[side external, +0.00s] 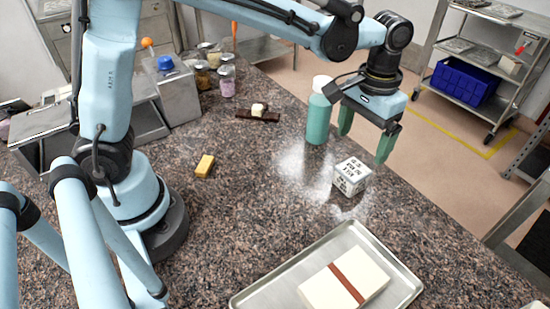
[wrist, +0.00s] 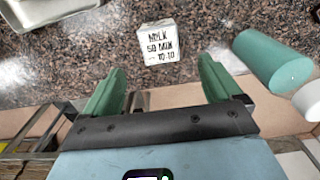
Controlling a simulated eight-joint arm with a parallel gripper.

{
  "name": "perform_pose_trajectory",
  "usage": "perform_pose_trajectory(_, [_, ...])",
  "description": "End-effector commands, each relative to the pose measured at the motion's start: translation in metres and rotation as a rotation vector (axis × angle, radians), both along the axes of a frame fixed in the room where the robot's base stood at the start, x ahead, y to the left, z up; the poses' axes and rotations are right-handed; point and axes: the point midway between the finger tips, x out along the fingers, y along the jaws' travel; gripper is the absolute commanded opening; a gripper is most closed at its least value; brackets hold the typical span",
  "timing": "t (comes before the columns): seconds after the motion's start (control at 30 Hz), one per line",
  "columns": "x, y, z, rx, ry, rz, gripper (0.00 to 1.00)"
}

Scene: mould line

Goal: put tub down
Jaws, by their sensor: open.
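The tub appears to be the small white block-shaped container (side external: 352,176) with black lettering, upright on the speckled stone counter (side external: 240,220). In the wrist view the tub (wrist: 158,42) shows lettering that seems to read "MILK 50 MIN" with a smaller line below. My gripper (side external: 362,147) is open and empty, its green fingers apart just above the tub in the side view. In the wrist view the tub lies beyond the open fingertips of my gripper (wrist: 162,66), between their lines, with no finger touching it.
A teal bottle with a white cap (side external: 318,115) stands close to my gripper, left in the side view. A metal tray (side external: 405,283) holds a cream block with a brown band. A yellow block (side external: 205,166) lies left. The counter's right edge is near the tub.

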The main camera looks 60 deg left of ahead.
Motion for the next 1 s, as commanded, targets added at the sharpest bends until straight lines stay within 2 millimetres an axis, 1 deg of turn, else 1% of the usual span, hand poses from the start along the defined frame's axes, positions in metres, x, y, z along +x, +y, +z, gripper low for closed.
perform_pose_trajectory(0.03, [0.000, 0.000, 0.006, 0.000, 0.000, 0.000, 0.91])
perform_pose_trajectory(0.1, [0.000, 0.000, 0.012, 0.000, 0.000, 0.000, 0.91])
perform_pose_trajectory(0.23, [-0.001, 0.002, 0.019, -0.001, -0.004, 0.001, 0.91])
perform_pose_trajectory(0.37, [-0.008, 0.014, 0.028, -0.013, -0.043, 0.004, 0.91])
perform_pose_trajectory(0.53, [-0.029, 0.046, 0.044, -0.037, -0.159, 0.006, 0.91])
perform_pose_trajectory(0.7, [-0.055, 0.077, 0.051, -0.048, -0.298, 0.006, 0.91])
perform_pose_trajectory(0.83, [-0.076, 0.098, 0.050, -0.043, -0.403, 0.005, 0.91])
perform_pose_trajectory(1.0, [-0.099, 0.120, 0.041, -0.024, -0.526, 0.004, 0.91])
